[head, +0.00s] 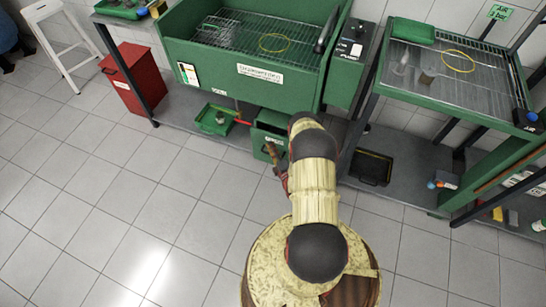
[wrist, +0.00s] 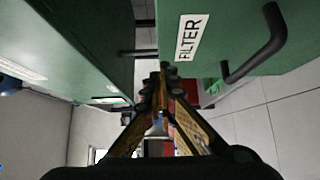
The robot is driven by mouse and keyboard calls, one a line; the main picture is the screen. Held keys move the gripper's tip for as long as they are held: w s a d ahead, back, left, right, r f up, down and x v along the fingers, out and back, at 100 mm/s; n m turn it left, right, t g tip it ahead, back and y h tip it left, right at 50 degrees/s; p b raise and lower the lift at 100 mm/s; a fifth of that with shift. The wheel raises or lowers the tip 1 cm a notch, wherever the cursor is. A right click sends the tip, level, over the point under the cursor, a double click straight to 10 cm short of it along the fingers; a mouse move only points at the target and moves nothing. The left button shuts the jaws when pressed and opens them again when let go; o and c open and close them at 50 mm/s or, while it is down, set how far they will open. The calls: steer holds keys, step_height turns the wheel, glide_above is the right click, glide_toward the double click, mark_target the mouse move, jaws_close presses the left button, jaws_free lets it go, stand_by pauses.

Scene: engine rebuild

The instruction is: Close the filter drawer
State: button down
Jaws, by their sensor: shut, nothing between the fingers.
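The green filter drawer (head: 264,135) juts out from under the green parts washer in the head view, with a dark open top behind its front. In the wrist view its green front (wrist: 225,25) fills the upper right, with a white "FILTER" label (wrist: 188,38) and a dark bar handle (wrist: 262,48). My gripper (head: 269,147) is close to the drawer front in the head view. In the wrist view my gripper (wrist: 163,72) has its fingers together and empty, below the label and left of the handle. I cannot tell whether it touches the drawer.
The green washer (head: 210,62) stands above the drawer. A green tray (head: 216,119) lies left of it, and a red bin (head: 135,78) stands farther left. A dark tray (head: 372,167) lies under the right-hand rack (head: 455,82).

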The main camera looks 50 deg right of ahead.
mark_target(278, 137)
steer(key=shift+w+d+b, duration=0.2)
steer(key=shift+w+d, duration=0.05)
steer(key=shift+d, duration=0.3)
steer(key=shift+w+d+b, duration=0.15)
steer(key=shift+w+d, duration=0.05)
steer(key=shift+d, duration=0.35)
steer(key=shift+d, duration=0.15)
steer(key=d, duration=0.1)
steer(key=w+d, duration=0.1)
steer(key=d, duration=0.1)
steer(key=w+d, duration=0.1)
steer(key=shift+d, duration=0.3)
steer(key=shift+r, duration=0.1)
